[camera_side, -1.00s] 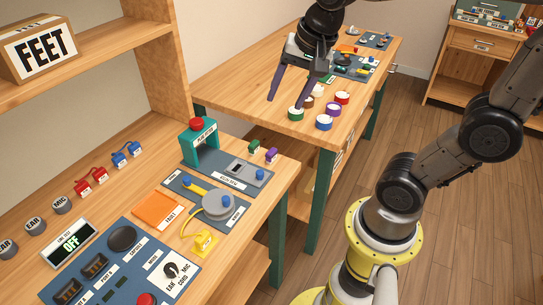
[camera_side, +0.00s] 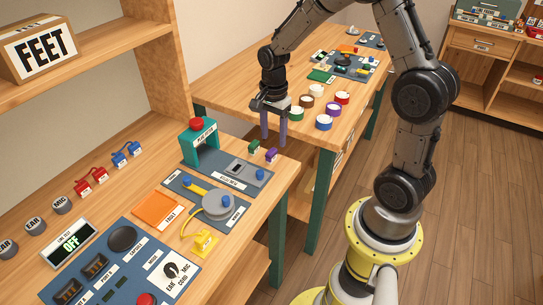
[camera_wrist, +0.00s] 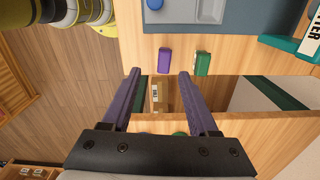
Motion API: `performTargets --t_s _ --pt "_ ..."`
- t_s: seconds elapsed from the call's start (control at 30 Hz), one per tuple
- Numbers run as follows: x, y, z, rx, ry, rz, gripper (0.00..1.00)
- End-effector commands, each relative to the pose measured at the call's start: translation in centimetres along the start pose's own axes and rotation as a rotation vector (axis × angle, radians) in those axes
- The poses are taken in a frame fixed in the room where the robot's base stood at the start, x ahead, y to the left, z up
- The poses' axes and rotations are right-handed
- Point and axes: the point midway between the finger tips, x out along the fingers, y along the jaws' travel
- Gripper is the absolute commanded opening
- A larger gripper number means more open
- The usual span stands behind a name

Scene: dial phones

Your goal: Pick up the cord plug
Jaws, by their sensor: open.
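A yellow block with a yellow cord (camera_side: 203,243) sits at the near side of the bench, and the cord runs to a grey round device (camera_side: 217,205). It is the clearest cord plug in view, but its label is too small to read. It is not in the wrist view. My gripper (camera_side: 273,140) is open and empty, pointing down near the bench's far edge, behind a purple piece (camera_side: 271,155) and a green piece (camera_side: 254,147). In the wrist view the open fingers (camera_wrist: 159,75) are just short of the purple piece (camera_wrist: 165,61) and green piece (camera_wrist: 202,63).
A teal frame with a red button (camera_side: 197,125) stands left of my gripper. Red plugs (camera_side: 92,180) and blue plugs (camera_side: 127,153) lie near the shelf. A second table (camera_side: 240,85) holds several coloured round pots. A gap separates bench and table.

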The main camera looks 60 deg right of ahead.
Motion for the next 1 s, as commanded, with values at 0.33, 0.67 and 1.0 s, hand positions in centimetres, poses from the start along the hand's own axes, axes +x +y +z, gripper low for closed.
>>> performTargets --t_s 0.33,0.67,1.0 --pt "3.0 -0.2 0.0 -0.001 -0.001 0.002 0.60" --pt "6.7 -0.7 0.0 -0.001 0.000 -0.001 0.60" --pt "6.8 -0.7 0.0 -0.001 0.000 -0.002 0.42"
